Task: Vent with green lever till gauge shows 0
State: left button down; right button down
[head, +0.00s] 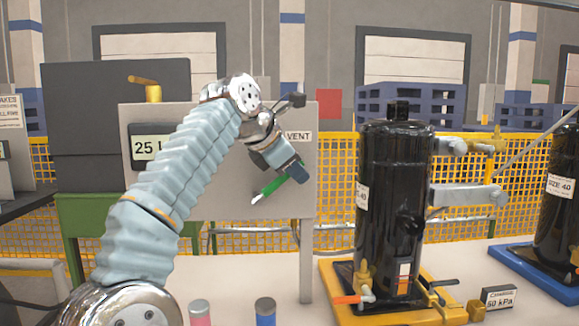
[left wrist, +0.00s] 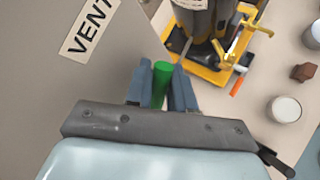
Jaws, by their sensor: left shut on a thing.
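The green lever (head: 272,186) sticks out below the VENT label (head: 298,136) on the grey panel (head: 230,195). In the head view it slants down to the left, with a pale tip. My left gripper (head: 297,172) is shut on the green lever. In the left wrist view the green lever (left wrist: 161,84) stands between the two blue-grey fingers of my left gripper (left wrist: 162,85). The gauge display (head: 150,147) on the panel shows 25 and a partly hidden letter; my left arm covers its right part. My right gripper is not in view.
A black compressor (head: 393,200) stands on a yellow pallet (head: 335,285) right of the panel. A yellow valve handle (head: 147,82) sits on top of the panel. Two capped cylinders, pink (head: 200,313) and blue (head: 265,312), stand at the front. A sign reading 50 kPa (head: 499,298) is at lower right.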

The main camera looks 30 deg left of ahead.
pick_arm(q)
jog(key=c, duration=1.1)
grip_release()
jog(key=shift+s+r, duration=0.3)
jog(key=shift+r, duration=0.05)
jog(key=p+v, duration=0.1)
jog(key=v, duration=1)
jog(key=shift+a+f, duration=0.1)
jog(key=shift+f, duration=0.05)
